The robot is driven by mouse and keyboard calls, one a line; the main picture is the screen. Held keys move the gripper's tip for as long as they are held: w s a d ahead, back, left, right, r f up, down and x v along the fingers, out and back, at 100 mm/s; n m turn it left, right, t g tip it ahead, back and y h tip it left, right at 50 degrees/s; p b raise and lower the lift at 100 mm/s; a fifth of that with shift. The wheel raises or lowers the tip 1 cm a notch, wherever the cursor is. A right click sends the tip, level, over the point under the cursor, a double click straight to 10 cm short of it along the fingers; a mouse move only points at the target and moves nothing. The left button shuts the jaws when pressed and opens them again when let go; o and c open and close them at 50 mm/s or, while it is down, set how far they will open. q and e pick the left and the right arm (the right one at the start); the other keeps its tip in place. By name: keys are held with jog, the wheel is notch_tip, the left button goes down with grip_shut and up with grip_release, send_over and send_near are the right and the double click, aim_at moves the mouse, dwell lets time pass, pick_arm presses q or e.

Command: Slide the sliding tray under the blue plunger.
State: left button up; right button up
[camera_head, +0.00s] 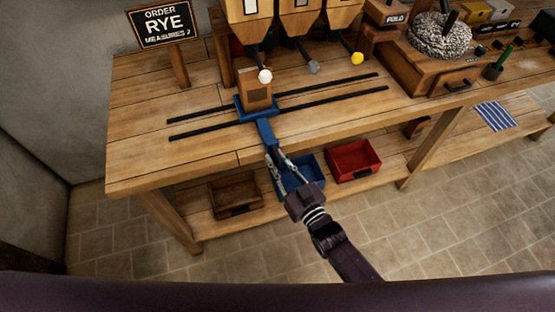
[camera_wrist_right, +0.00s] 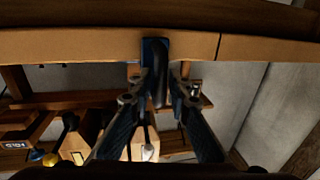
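The sliding tray (camera_head: 243,110) is blue and sits on two black rails on the workbench, with a brown box-like container on it. Its blue handle (camera_head: 265,130) sticks out over the bench's front edge and also shows in the right wrist view (camera_wrist_right: 155,48). My right gripper (camera_head: 278,158) has its fingers drawn in on both sides of the handle and looks shut on it. Above the rails are a white knob (camera_head: 265,76), a grey knob (camera_head: 313,67) and a yellow knob (camera_head: 357,58). The tray is below the white knob. My left gripper is out of view.
Wooden hoppers (camera_head: 295,18) hang over the rails. An order sign (camera_head: 163,25) stands at the left. A mill with a grey stone (camera_head: 440,38) is at the right. A blue bin (camera_head: 312,167) and a red bin (camera_head: 353,160) are below. The rails run free right of the tray.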

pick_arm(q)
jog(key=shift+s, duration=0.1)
pick_arm(e)
jog(key=shift+c, duration=0.4)
grip_shut()
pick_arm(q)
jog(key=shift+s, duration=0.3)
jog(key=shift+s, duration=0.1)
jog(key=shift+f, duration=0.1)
pick_arm(e)
jog(key=shift+d, duration=0.1)
